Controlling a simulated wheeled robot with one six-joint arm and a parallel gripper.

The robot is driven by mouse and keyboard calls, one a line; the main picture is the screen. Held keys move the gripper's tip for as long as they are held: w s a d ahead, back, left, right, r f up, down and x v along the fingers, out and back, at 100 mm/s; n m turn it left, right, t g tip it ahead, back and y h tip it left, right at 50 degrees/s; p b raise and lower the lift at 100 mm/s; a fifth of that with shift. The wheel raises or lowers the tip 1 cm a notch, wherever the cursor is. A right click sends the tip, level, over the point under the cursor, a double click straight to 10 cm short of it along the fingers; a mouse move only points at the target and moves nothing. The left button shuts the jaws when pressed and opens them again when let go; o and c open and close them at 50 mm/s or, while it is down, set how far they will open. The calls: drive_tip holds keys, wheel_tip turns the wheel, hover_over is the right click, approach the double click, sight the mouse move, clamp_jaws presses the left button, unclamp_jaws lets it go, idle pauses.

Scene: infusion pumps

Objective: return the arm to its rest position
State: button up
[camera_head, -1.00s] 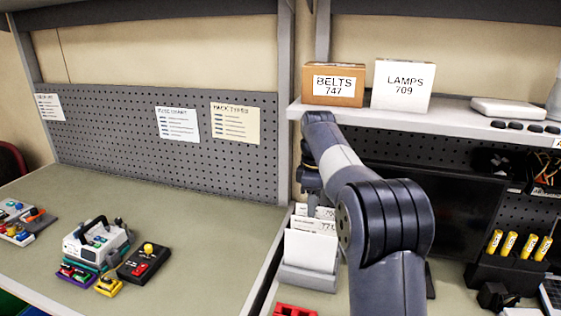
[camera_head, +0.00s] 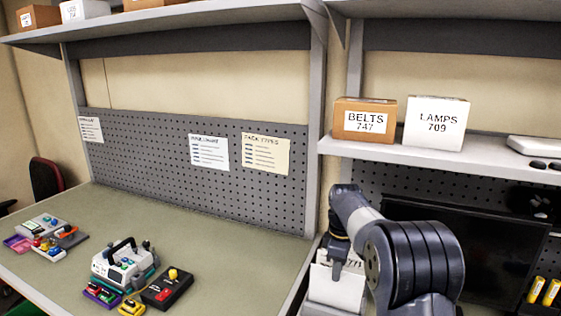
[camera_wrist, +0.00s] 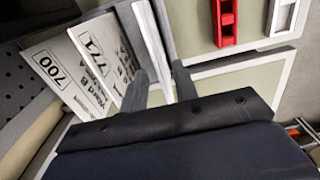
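My arm reaches out over the right-hand bench, not folded in. My gripper (camera_head: 338,270) points down at a rack of white cards (camera_head: 336,290) below the shelf. In the wrist view the two fingers of my gripper (camera_wrist: 162,72) are apart. The edge of a white card (camera_wrist: 150,38) shows in the gap between them, with room beside it. I cannot tell whether a finger touches it. Cards marked 700 and 771 (camera_wrist: 88,58) stand just left of the fingers. My arm hides part of the rack in the head view.
A shelf (camera_head: 400,152) with a BELTS box (camera_head: 363,120) and a LAMPS box (camera_head: 436,123) is above my arm. A dark monitor (camera_head: 490,245) stands at right. Devices, including a pump (camera_head: 124,262), sit on the left bench. A red holder (camera_wrist: 224,20) lies beyond the fingers.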

wheel_tip(320, 180, up, 10)
drive_tip(key=r, duration=0.1)
wheel_tip(320, 180, down, 11)
wheel_tip(320, 180, up, 14)
drive_tip(key=p, duration=0.5)
drive_tip(key=shift+r, duration=0.25)
drive_tip(key=shift+r, duration=0.1)
